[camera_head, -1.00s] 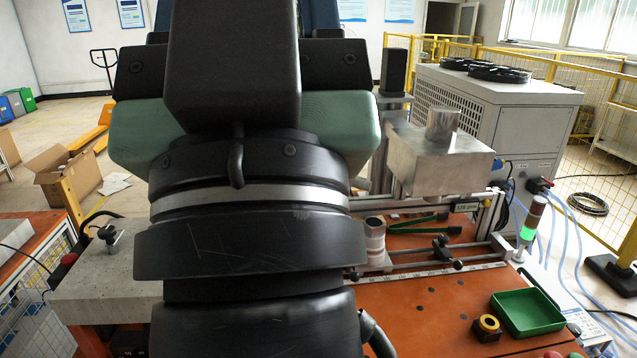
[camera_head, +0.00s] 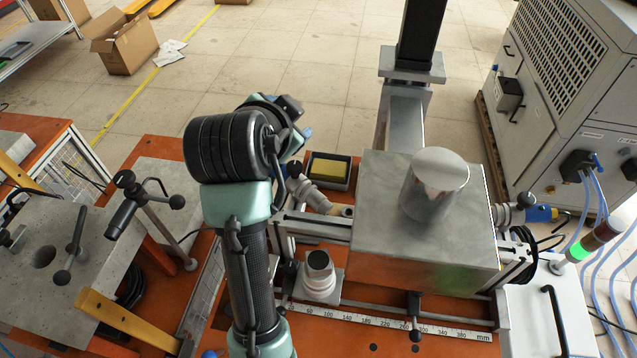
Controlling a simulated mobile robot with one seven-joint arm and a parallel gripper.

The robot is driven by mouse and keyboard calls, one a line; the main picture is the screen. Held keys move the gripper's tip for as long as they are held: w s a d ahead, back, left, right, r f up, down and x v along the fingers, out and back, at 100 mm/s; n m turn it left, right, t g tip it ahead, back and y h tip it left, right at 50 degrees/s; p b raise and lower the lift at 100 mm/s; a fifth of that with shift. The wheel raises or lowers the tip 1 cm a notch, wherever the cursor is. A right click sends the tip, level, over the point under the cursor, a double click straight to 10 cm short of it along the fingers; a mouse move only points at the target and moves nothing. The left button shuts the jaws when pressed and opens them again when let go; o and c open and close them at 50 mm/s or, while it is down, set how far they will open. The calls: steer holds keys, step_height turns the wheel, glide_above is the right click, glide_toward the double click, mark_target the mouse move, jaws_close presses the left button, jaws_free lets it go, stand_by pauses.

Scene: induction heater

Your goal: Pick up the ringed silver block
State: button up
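A small silver cylinder with ring-like bands (camera_head: 319,275) stands upright on the orange table, just left of the large metal block; it best fits the ringed silver block. Its top is dark. My arm rises from the bottom, left of the cylinder, and bends at a dark ribbed joint, with its far part pointing away to the right. My gripper cannot be made out; it is hidden behind my arm's links or too small to tell. Nothing visible of my arm touches the cylinder.
A large silver block (camera_head: 423,250) with a wide cylinder on top (camera_head: 436,183) stands right of the small cylinder. A millimetre scale (camera_head: 375,319) runs in front. A black tray with a yellow pad (camera_head: 330,170) lies behind. Clamp-like fixtures (camera_head: 128,205) stand at left.

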steer(key=s+a+f+m+g+h+p, duration=0.1)
steer(key=s+f+m+g+p, duration=0.2)
steer(key=s+f+g+p, duration=0.25)
steer(key=m+g+h, duration=0.1)
steer(key=m+g, duration=0.2)
steer(key=g, duration=0.1)
glide_toward(318, 260)
steer(key=f+b, duration=0.2)
steer(key=b, duration=0.1)
steer(key=w+f+g+b, duration=0.1)
steer(key=b, duration=0.1)
steer(key=shift+d+f+h, duration=0.3)
steer(key=shift+d+f, duration=0.05)
steer(key=p+x, duration=0.1)
steer(key=x, duration=0.3)
steer(key=shift+s+d+p, duration=0.1)
steer(key=shift+d+p, duration=0.05)
steer(key=shift+p, duration=0.25)
steer(key=shift+d+f, duration=0.1)
steer(key=shift+f, duration=0.4)
jaws_close()
